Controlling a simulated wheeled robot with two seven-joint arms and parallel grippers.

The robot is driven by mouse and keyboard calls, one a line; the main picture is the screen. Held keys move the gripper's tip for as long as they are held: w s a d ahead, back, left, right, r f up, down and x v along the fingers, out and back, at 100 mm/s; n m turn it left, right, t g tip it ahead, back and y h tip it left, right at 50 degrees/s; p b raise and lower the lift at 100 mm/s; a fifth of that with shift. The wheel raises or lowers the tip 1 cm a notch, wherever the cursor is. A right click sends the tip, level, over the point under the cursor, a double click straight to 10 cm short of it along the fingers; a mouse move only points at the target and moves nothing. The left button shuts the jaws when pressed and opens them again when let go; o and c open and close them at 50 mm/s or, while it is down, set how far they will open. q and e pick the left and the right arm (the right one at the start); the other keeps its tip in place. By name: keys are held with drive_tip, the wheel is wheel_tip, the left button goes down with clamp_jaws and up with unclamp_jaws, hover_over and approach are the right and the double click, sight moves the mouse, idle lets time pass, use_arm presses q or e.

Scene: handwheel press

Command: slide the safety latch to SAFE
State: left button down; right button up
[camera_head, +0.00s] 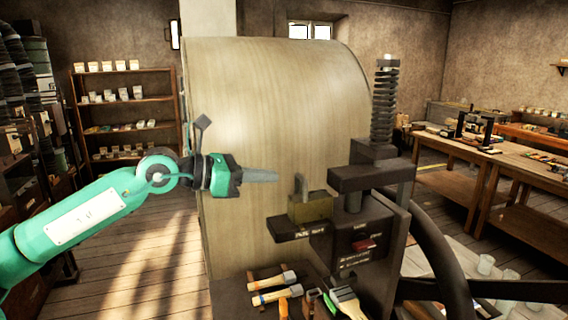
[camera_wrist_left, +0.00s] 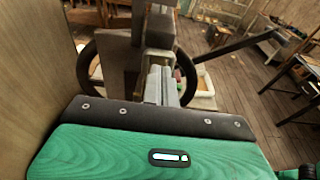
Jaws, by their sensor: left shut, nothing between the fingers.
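The safety latch looks like a small olive-brass block (camera_head: 311,207) with an upright tab (camera_head: 300,185). It sits on a dark labelled plate (camera_head: 300,230) on the front of the press (camera_head: 366,180); the lettering is too small to read surely. My left gripper (camera_head: 272,175) is shut and empty, pointing right. Its tips are a little left of the tab at about its height, with a gap showing between them. In the left wrist view the shut grey fingers (camera_wrist_left: 161,84) point at the dark press column and hide what lies behind them. My right gripper is not in view.
A big pale drum (camera_head: 275,100) stands behind the latch. A dark handwheel (camera_head: 440,255) is at the right of the press. Hammers (camera_head: 275,287) and a brush (camera_head: 346,300) lie on a ledge below. Workbenches (camera_head: 490,160) stand at the far right.

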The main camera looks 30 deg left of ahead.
sight(299, 176)
use_arm(q)
drive_tip(key=p+x, duration=0.2)
drive_tip(key=x, duration=0.1)
drive_tip(key=shift+d+r, duration=0.1)
drive_tip(key=shift+r, duration=0.1)
drive_tip(key=shift+w+d+f+p, duration=0.2)
drive_tip(key=shift+w+d+p, duration=0.1)
drive_tip(key=shift+w, duration=0.1)
drive_tip(key=shift+w+d+f, duration=0.1)
drive_tip(key=shift+f, duration=0.05)
drive_tip(key=shift+w+d, duration=0.25)
drive_tip(key=shift+w, duration=0.05)
drive_tip(key=x, duration=0.2)
drive_tip(key=p+x, duration=0.1)
drive_tip(key=shift+w+d+r, duration=0.15)
drive_tip(key=shift+r, duration=0.15)
